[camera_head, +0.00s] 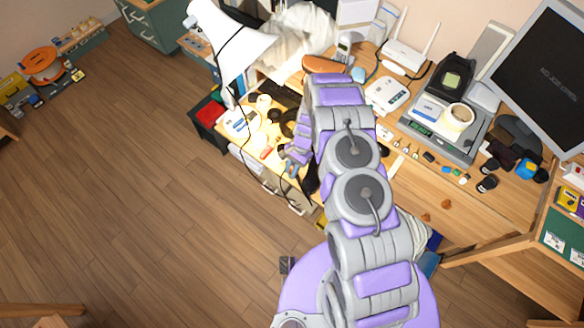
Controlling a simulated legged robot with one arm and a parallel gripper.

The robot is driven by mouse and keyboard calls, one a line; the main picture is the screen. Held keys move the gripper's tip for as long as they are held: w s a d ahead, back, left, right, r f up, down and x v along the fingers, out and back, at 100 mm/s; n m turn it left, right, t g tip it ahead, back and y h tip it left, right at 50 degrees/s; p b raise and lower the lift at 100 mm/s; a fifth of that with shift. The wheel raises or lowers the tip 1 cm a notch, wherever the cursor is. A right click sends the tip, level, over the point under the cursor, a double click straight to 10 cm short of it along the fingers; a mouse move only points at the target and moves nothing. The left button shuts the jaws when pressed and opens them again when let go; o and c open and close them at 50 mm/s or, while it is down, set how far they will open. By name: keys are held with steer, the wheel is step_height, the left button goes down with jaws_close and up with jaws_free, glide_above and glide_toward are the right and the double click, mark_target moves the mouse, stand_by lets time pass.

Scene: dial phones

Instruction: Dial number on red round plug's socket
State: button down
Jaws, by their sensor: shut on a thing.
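My gripper (291,166) is at the end of my folded arm, low at the desk's front edge. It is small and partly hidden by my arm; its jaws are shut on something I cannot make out. A cordless handset (343,49) stands upright at the back of the desk. A white, phone-like device (388,95) lies right of my arm.
The wooden desk (480,205) holds a white lamp (228,45), a router (404,57), a scale with a tape roll (457,117) and a monitor (545,75). Several small parts line its front edge. A red-topped bin (208,113) stands at left. The floor (130,200) is open.

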steer(key=c, duration=1)
jaws_free()
steer(key=shift+o, duration=0.2)
steer(key=p+v, duration=0.1)
steer(key=v, duration=1.6)
steer(key=shift+p, duration=0.4)
steer(key=shift+w+r, duration=0.1)
steer(key=shift+r, duration=0.15)
steer(key=s+d+r+n+b, duration=0.1)
steer(key=s+r, duration=0.3)
steer(key=r, duration=0.4)
steer(key=s+d+r+n+h, duration=0.1)
steer(key=s+r+n, duration=0.1)
steer(key=s+r, duration=0.35)
steer(key=s+d+r+n+b, duration=0.1)
steer(key=s+r, duration=0.1)
steer(key=r, duration=0.7)
steer(key=s+d+r+n+t+h, duration=0.1)
steer(key=s+d+r, duration=0.2)
steer(key=s, duration=1)
steer(key=s+d+r+n+t+h+b, duration=0.1)
steer(key=s+r, duration=0.4)
steer(key=s, duration=0.8)
steer(key=d+n, duration=0.1)
steer(key=d, duration=0.1)
steer(key=shift+s+d+r+n, duration=0.2)
steer(key=shift+d+r+n, duration=0.05)
steer(key=shift+d+n, duration=0.1)
